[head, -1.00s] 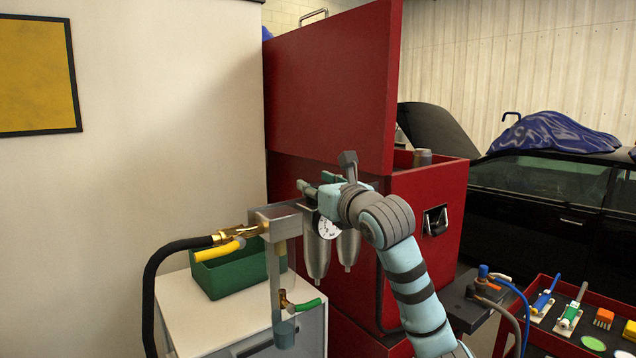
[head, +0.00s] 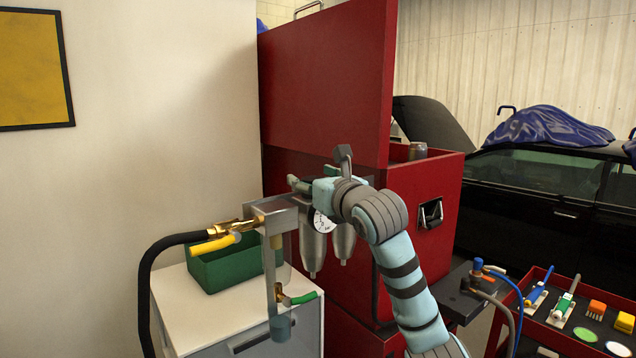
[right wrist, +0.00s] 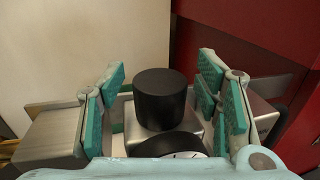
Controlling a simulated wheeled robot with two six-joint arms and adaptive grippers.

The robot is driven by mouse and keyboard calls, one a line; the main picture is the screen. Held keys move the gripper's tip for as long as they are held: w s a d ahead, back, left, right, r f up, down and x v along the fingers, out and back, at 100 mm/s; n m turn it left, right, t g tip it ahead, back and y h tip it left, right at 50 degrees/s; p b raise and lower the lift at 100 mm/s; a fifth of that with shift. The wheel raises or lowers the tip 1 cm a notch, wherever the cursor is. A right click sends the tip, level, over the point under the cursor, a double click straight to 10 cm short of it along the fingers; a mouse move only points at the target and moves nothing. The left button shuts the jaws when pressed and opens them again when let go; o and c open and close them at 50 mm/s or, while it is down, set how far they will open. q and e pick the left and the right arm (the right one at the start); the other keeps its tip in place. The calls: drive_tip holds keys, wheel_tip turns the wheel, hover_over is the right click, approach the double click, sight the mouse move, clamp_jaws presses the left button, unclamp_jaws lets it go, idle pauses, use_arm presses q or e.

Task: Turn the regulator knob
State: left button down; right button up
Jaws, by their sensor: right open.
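The regulator knob (right wrist: 160,98) is a black upright cylinder on a grey metal regulator body (right wrist: 168,137) in the right wrist view. My right gripper (right wrist: 166,82) is open, with its teal-padded fingers on either side of the knob and visible gaps between. In the head view my right gripper (head: 306,185) is over the regulator, and its fingers and wrist hide the knob. A white pressure gauge (head: 322,222) shows just below it, with metal bowls (head: 313,250) hanging underneath. My left gripper is not in view.
A metal bracket with a brass fitting, black hose and yellow lever (head: 216,245) stands left of the regulator. A green bin (head: 215,270) sits on a white cabinet (head: 185,310). A red cabinet (head: 330,90) rises behind. A red tool tray (head: 530,330) is at lower right.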

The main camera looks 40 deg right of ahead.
drive_tip(key=v, duration=1.2)
drive_tip(key=shift+w+f, duration=0.1)
drive_tip(key=shift+w, duration=0.05)
